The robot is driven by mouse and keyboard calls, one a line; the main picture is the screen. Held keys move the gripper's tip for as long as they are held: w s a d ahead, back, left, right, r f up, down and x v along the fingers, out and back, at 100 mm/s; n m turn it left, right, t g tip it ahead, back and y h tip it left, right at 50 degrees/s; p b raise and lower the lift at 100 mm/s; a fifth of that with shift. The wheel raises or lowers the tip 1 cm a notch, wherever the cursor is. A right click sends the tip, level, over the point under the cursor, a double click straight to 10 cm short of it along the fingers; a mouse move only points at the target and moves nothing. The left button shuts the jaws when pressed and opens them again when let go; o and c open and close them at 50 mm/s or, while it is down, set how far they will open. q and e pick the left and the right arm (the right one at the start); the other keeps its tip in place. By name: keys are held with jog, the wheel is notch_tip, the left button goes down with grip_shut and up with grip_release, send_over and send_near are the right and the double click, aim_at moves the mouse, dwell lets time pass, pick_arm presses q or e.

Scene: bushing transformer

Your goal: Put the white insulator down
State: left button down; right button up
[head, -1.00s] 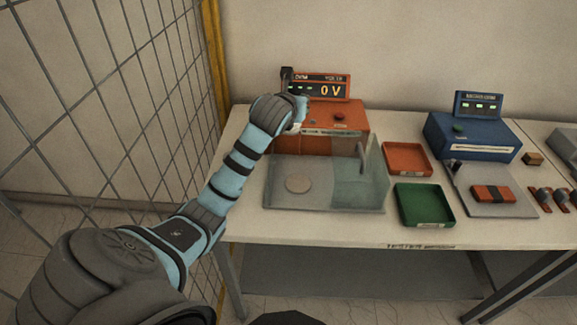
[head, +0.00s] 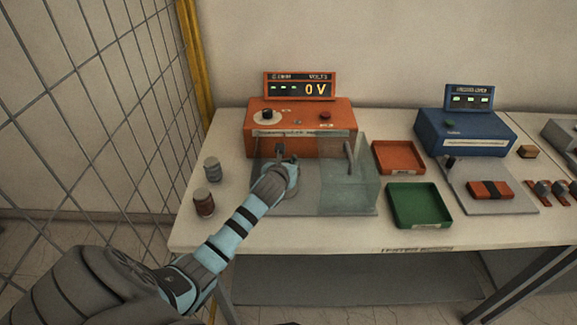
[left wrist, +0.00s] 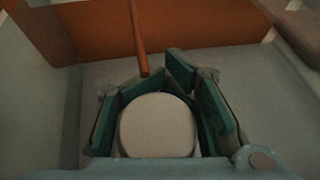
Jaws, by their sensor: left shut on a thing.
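The white insulator (left wrist: 157,127) shows in the left wrist view as a pale round top between green-padded fingers. My left gripper (head: 284,168) is shut on it, over the grey base plate (head: 298,207) of the orange tester (head: 300,138). The gripper hides the insulator and the round disc area of the plate in the head view. I cannot tell whether the insulator touches the plate. A thin orange rod (left wrist: 138,38) stands just beyond the fingers in the left wrist view. My right gripper is not in view.
A clear guard (head: 347,180) stands at the plate's right side. A grey insulator (head: 211,170) and a brown insulator (head: 204,204) stand at the table's left. Red (head: 398,158) and green (head: 419,206) trays and a blue tester (head: 466,136) are to the right.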

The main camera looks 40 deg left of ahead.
pick_arm(q)
jog(key=shift+s, duration=0.2)
jog(key=c, duration=1.1)
grip_release()
jog(key=shift+w, duration=0.1)
jog(key=shift+r, duration=0.2)
jog(key=p+v, duration=0.2)
jog(key=v, duration=1)
jog(key=shift+p, duration=0.35)
jog(key=shift+f, duration=0.1)
